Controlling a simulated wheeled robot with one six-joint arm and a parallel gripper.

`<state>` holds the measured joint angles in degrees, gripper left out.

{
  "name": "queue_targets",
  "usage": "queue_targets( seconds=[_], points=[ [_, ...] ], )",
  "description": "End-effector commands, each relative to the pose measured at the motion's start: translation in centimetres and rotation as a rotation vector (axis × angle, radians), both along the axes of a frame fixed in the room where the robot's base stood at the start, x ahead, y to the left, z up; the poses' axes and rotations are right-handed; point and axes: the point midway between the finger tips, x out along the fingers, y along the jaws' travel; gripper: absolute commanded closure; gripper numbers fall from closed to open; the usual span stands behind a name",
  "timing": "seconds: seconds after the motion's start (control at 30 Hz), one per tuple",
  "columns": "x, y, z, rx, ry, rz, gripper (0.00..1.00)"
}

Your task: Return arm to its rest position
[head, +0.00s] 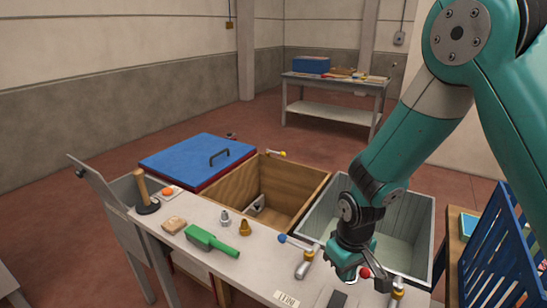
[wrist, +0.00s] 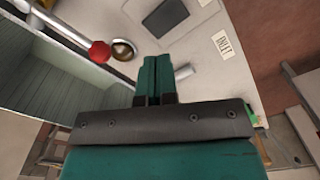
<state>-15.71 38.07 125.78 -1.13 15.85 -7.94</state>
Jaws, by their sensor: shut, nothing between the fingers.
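My teal arm reaches down from the right side of the head view. My gripper (head: 347,274) is low over the front right of the light worktop (head: 205,213), close to the red-knobbed lever (head: 366,272). In the wrist view the two teal fingers of my gripper (wrist: 153,66) lie side by side, shut and empty. The red knob (wrist: 99,52) shows to the left of the fingertips there, apart from them. Whether the fingertips touch the worktop I cannot tell.
A blue rack (head: 505,255) stands at right.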

Motion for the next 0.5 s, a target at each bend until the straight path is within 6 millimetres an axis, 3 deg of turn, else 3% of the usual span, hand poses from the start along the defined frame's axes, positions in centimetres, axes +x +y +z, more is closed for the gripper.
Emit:
queue_targets(
  seconds=[0.17, 0.3, 0.5],
  points=[
    [-2.2, 1.9, 7.5, 0.105, -0.020, 0.011, 1.00],
    [-6.3, 3.3, 14.0, 0.204, -0.025, 0.047, 1.00],
    [-13.2, 4.1, 20.3, 0.301, -0.034, 0.128, 1.00]
  ],
)
